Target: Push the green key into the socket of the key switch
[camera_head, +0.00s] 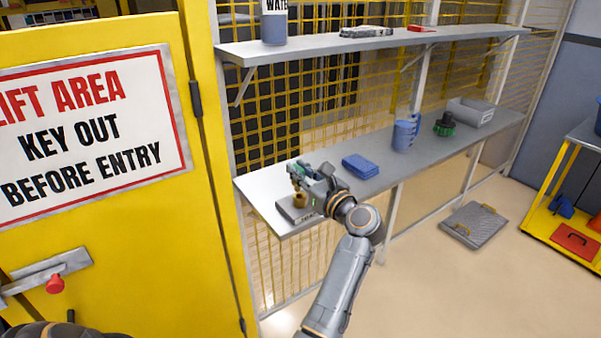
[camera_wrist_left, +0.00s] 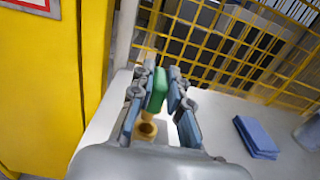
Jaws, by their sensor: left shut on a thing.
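My left gripper (camera_head: 308,172) is over the near left end of the lower shelf, above the key switch. In the left wrist view its two fingers (camera_wrist_left: 166,92) are shut on the green key (camera_wrist_left: 157,90), which stands out between the fingertips. The key switch (camera_head: 292,213) is a small grey box with a label on its front, lying on the shelf. Its brass socket (camera_head: 299,198) shows just below the gripper, and also in the left wrist view (camera_wrist_left: 146,129), below the key. I cannot tell whether the key touches the socket. My right gripper is not in view.
A folded blue cloth (camera_head: 360,167) lies right of the gripper on the lower shelf (camera_head: 262,190). Farther along are a blue jug (camera_head: 405,133), a green-and-black item (camera_head: 445,125) and a grey bin (camera_head: 471,112). Yellow mesh stands behind; a yellow door (camera_head: 120,240) is at left.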

